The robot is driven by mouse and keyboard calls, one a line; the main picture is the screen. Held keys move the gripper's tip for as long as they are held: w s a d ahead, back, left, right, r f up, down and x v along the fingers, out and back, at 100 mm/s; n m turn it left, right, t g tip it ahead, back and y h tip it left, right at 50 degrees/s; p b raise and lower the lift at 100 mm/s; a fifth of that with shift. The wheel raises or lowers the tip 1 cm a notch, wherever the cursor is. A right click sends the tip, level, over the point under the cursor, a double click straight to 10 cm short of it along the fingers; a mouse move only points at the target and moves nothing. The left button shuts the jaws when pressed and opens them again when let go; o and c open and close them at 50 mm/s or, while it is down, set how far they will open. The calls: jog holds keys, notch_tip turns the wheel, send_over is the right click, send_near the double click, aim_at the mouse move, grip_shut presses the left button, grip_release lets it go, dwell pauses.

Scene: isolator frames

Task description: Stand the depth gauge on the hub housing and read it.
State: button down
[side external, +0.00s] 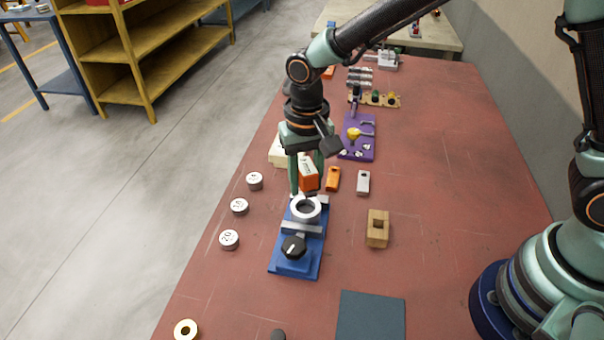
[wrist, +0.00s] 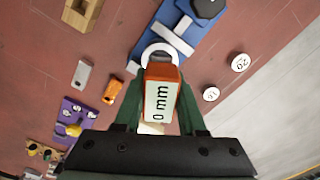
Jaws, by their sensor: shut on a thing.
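My gripper (side external: 307,178) is shut on the orange depth gauge (side external: 309,174). The gauge also shows between the fingers in the wrist view (wrist: 161,96), its pale display reading "0 mm". The hub housing (side external: 305,208) is a white ring clamped in a blue vise (side external: 282,266) with a black knob. In the wrist view the gauge's far end overlaps the near part of the ring (wrist: 158,51). In the side view the gauge is upright, just behind the ring. The gauge's foot is hidden, so I cannot tell whether it touches the ring.
Several numbered discs (side external: 239,206) lie left of the vise. A wooden block (side external: 377,229), a grey piece (side external: 363,183) and an orange piece (side external: 333,179) lie to the right. A purple board (side external: 357,148) is farther back. A dark mat (side external: 371,318) lies in front; the table's right side is clear.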

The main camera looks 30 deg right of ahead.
aim_at(306, 165)
jog(key=shift+f, duration=1)
jog(key=shift+f, duration=1.1)
dwell(0.6)
jog(key=shift+c, duration=2)
grip_release()
notch_tip(306, 165, up, 12)
jog(key=shift+r, duration=0.1)
